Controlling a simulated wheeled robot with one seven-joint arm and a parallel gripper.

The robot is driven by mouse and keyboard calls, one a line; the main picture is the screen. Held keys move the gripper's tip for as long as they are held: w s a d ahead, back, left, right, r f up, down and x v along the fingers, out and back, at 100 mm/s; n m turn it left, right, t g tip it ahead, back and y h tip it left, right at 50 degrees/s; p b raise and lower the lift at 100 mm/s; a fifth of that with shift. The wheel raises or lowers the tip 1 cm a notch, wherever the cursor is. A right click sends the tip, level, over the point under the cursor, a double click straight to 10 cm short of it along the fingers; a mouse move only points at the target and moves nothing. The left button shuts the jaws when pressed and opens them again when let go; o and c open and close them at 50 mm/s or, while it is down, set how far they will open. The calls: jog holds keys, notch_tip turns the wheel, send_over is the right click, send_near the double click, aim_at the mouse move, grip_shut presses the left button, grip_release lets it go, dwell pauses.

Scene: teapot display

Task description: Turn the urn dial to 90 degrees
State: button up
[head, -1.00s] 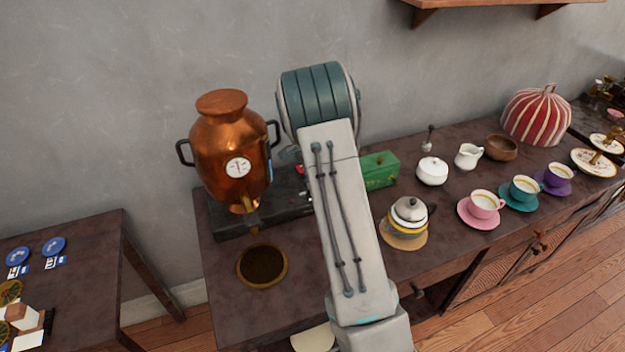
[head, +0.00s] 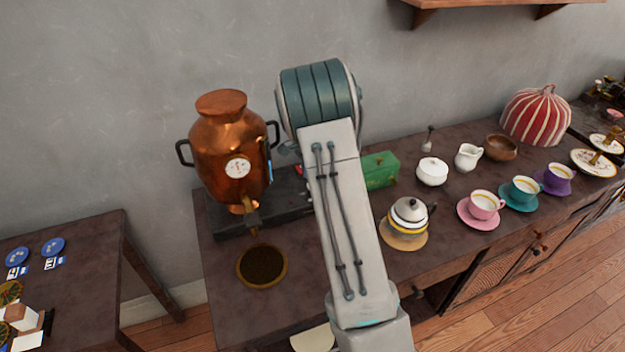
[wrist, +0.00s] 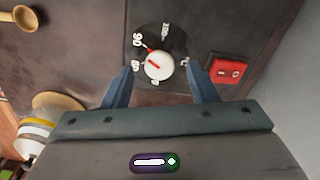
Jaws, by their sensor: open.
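The copper urn (head: 222,135) stands on a dark base (head: 230,222) left of my arm in the head view. The dial (wrist: 158,66) shows in the wrist view as a round white knob with a red mark on a black disc with white numbers. The red mark points up and left; some numbers are too blurred to read surely. My gripper (wrist: 160,69) is open, its two blue fingers reaching to either side of the knob. I cannot tell whether they touch it. In the head view my arm hides the dial and gripper.
A red switch (wrist: 229,70) sits right of the dial. A green box (head: 380,171), a teapot (head: 410,214) and a pink cup (head: 483,205) stand right of my arm. A round brown-filled dish (head: 262,267) lies in front of the urn.

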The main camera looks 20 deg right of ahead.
notch_tip(320, 180, up, 12)
jog(key=shift+r, duration=0.15)
dwell(0.6)
jog(key=s+a+r+n+t, duration=0.1)
jog(key=s+a+n, duration=0.3)
jog(key=s, duration=0.6)
jog(key=s+a+r+n+t, duration=0.1)
jog(key=s+a+n, duration=0.3)
jog(key=s, duration=0.6)
jog(key=s+a+r+n, duration=0.2)
jog(key=s+a+n, duration=0.2)
jog(key=s, duration=0.7)
jog(key=n, duration=0.2)
jog(key=shift+r+n+t, duration=0.2)
jog(key=shift+n+t, duration=0.2)
